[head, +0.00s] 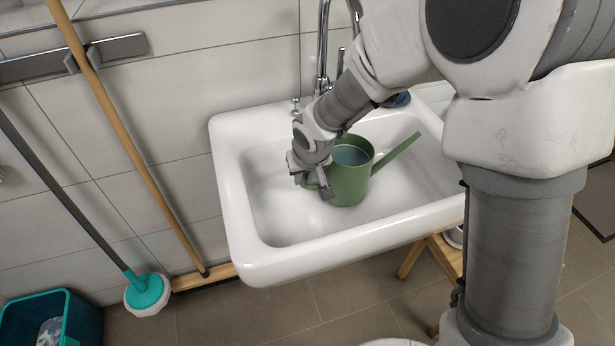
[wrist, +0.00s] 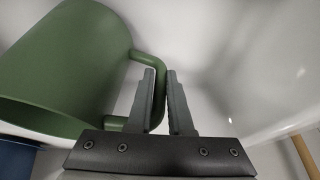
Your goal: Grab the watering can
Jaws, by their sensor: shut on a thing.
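A green watering can (head: 348,180) stands in the white sink, with its spout pointing to the upper right. Its opening shows a bluish-grey inside. My gripper (head: 318,186) is at the can's left side, where the handle is. In the wrist view the can (wrist: 65,65) fills the left part, and its handle (wrist: 150,60) runs between the two fingers of my gripper (wrist: 161,85). The fingers are shut on the handle. The lower part of the handle is partly hidden behind the gripper.
A chrome tap (head: 322,50) rises behind. A wooden pole (head: 130,140), a teal mop (head: 146,290) and a teal bucket (head: 60,318) stand at left. A wooden stool (head: 445,255) is below right.

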